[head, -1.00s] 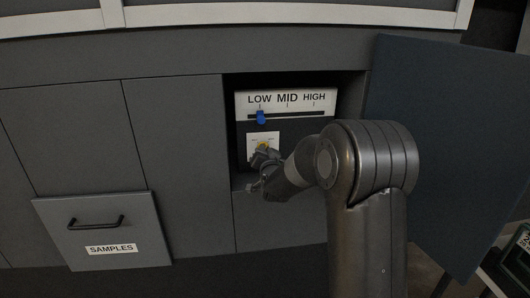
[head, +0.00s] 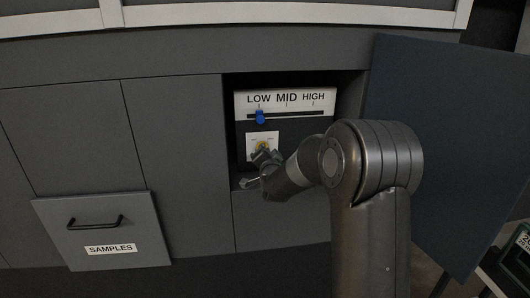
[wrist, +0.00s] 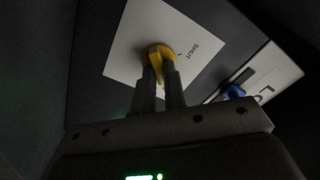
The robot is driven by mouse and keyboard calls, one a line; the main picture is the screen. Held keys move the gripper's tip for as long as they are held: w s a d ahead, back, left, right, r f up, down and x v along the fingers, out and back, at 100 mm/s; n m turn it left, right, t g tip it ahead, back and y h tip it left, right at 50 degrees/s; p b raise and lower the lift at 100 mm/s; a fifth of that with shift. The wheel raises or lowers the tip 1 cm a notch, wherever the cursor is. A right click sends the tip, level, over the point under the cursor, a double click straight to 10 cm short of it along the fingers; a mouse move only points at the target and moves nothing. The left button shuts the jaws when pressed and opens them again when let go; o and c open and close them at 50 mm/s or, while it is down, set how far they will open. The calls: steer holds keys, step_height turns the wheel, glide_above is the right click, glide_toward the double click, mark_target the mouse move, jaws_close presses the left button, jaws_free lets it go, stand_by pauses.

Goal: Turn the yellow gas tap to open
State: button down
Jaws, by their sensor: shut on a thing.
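The yellow gas tap (head: 262,146) is on a white plate (head: 262,137) inside the open cabinet recess. In the wrist view the tap (wrist: 158,50) has a round yellow top, and its handle runs down between my fingers. The word SHUT is printed on the plate (wrist: 131,43) to the right of the tap; no other position word is readable there. My gripper (wrist: 160,85) is shut on the tap handle, one finger on each side. In the head view my gripper (head: 262,154) hides the lower part of the tap.
Above the tap is a LOW-MID-HIGH panel (head: 286,98) with a blue slider (head: 260,117) near LOW. An open dark door (head: 450,140) stands right of my arm. A tilted-out drawer marked SAMPLES (head: 103,230) is at lower left. Recess walls are close around my gripper.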

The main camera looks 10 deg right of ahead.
steer(key=c, duration=1.5)
jaws_free()
steer(key=s, duration=1)
steer(key=shift+s, duration=0.4)
steer(key=s+d+n+g, duration=0.1)
steer(key=s+n+g, duration=0.2)
steer(key=s, duration=0.9)
steer(key=s+r+n+g, duration=0.1)
steer(key=s+n+g, duration=0.2)
steer(key=s, duration=0.9)
steer(key=s+d+n+g, duration=0.1)
steer(key=s+n+g, duration=0.2)
steer(key=s, duration=1)
steer(key=shift+s+d+r+g, duration=0.1)
steer(key=shift+d+r+g, duration=0.1)
steer(key=shift+g, duration=0.65)
steer(key=shift+d+r+g, duration=0.1)
steer(key=shift+r+g, duration=0.1)
steer(key=shift+g, duration=0.65)
